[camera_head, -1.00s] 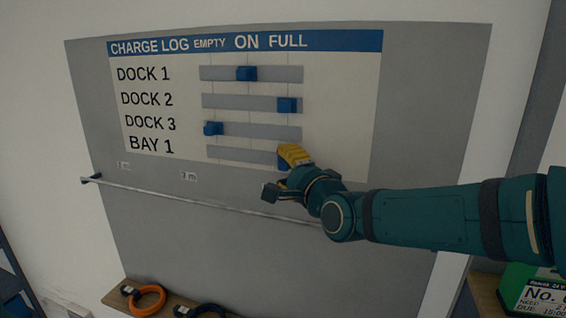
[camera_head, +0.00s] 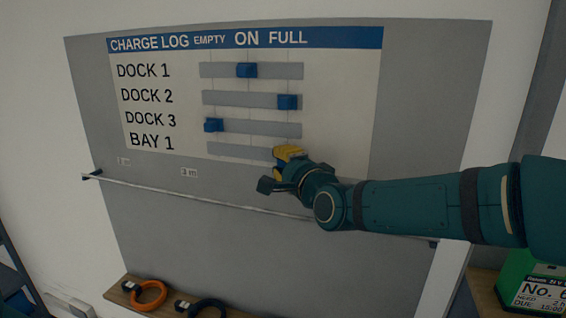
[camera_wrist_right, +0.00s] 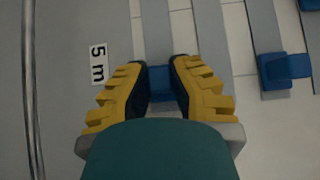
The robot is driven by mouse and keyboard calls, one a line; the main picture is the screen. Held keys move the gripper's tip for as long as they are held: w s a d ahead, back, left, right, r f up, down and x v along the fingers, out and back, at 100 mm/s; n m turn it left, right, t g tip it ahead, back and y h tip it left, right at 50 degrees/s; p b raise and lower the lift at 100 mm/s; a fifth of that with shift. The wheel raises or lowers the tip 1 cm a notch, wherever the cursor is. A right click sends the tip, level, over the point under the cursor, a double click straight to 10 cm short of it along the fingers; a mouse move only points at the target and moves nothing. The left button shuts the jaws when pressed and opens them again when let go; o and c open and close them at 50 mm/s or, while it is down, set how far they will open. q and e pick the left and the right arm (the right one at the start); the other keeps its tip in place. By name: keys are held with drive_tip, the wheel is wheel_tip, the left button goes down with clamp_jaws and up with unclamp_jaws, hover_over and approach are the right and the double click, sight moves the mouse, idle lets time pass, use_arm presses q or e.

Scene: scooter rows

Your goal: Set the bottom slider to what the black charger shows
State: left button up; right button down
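The charge log board (camera_head: 340,110) has rows DOCK 1, DOCK 2, DOCK 3 and BAY 1, under EMPTY, ON and FULL. My right gripper (camera_head: 288,154) is at the right end of the bottom BAY 1 track (camera_head: 238,152), below FULL, and hides most of that slider. In the right wrist view the blue bottom slider (camera_wrist_right: 160,84) fills the gap between the yellow fingers of my right gripper (camera_wrist_right: 160,66), which look closed on its sides. I see no black charger in either view. My left gripper is not in view.
The DOCK 1 slider (camera_head: 247,70) is under ON, the DOCK 2 slider (camera_head: 288,102) under FULL, the DOCK 3 slider (camera_head: 213,125) under EMPTY. A thin rail (camera_head: 180,195) crosses below. An orange coil (camera_head: 149,295) lies on a shelf; a green labelled box (camera_head: 515,275) stands lower right.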

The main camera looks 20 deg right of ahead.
sight(239, 151)
drive_tip(key=w+a, duration=0.1)
drive_tip(key=a, duration=0.1)
drive_tip(key=w+a, duration=0.4)
drive_tip(key=a, duration=0.1)
drive_tip(key=shift+r, duration=0.1)
drive_tip(key=shift+d, duration=0.1)
drive_tip(key=c, duration=0.8)
unclamp_jaws()
drive_tip(key=shift+s, duration=0.15)
drive_tip(key=s, duration=0.4)
drive_tip(key=s+d, duration=0.1)
drive_tip(key=s, duration=0.2)
drive_tip(key=s+d, duration=0.1)
drive_tip(key=s, duration=0.3)
drive_tip(key=shift+s+d, duration=0.15)
drive_tip(key=shift+s, duration=0.15)
